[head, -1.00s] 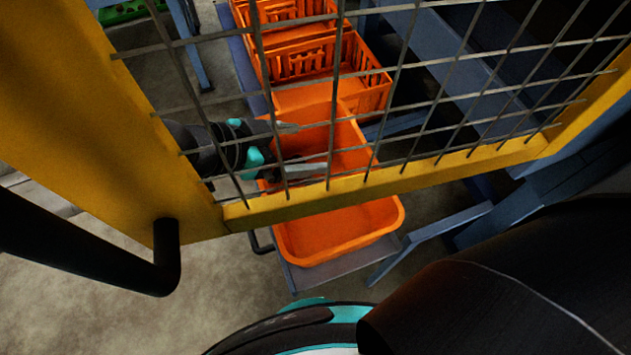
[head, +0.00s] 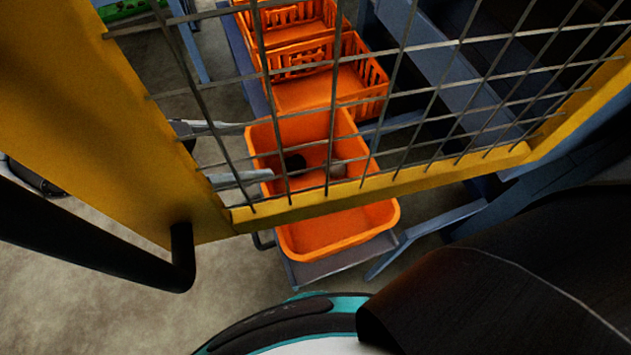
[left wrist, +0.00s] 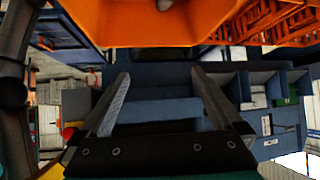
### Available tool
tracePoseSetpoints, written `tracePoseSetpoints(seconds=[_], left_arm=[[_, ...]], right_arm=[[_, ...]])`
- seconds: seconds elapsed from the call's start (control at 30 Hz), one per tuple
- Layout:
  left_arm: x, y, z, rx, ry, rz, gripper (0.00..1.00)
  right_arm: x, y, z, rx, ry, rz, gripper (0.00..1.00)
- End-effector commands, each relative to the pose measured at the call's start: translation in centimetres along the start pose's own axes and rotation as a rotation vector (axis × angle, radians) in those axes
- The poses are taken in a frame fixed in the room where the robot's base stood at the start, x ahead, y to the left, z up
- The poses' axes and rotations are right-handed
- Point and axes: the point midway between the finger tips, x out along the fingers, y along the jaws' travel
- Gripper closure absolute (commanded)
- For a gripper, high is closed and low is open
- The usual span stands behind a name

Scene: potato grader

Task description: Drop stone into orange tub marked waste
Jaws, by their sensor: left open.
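The orange tub (head: 345,232) stands below the yellow-framed mesh guard, which partly covers it; no waste marking is readable. My right gripper is not in view.
Orange slatted crates (head: 330,88) stand behind the tub. The mesh guard's yellow frame (head: 400,178) crosses in front of the tub. A black bent bar (head: 182,265) is at lower left. Blue-grey metal frames (head: 450,220) stand to the right.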

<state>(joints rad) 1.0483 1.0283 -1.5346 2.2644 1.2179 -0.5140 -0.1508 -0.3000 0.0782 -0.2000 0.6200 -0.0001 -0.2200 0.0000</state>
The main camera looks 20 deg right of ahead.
Motion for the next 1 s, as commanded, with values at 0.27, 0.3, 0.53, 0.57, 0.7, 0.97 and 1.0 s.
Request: tracePoseSetpoints(seconds=[0.27, 0.3, 0.53, 0.57, 0.7, 0.97, 1.0], left_arm=[[-3.1, 0.0, 0.0, -0.001, 0.000, -0.001, 0.00], [-3.3, 0.0, 0.0, 0.000, 0.000, -0.001, 0.00], [-3.5, 0.0, 0.0, 0.001, 0.001, 0.001, 0.00], [-3.5, 0.0, 0.0, 0.001, 0.001, 0.001, 0.00], [-3.5, 0.0, 0.0, 0.001, 0.001, 0.000, 0.00], [-3.2, -0.6, 0.1, 0.001, 0.003, -0.013, 0.00], [-2.9, -1.3, 0.2, 0.002, 0.006, -0.026, 0.00]], right_arm=[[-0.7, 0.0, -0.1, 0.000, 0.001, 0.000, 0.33], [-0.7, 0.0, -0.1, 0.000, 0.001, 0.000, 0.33], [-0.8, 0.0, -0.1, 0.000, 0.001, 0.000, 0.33], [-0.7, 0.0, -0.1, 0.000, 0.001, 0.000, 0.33], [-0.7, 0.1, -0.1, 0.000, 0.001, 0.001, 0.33], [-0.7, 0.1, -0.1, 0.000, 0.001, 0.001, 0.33], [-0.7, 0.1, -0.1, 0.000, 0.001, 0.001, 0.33]])
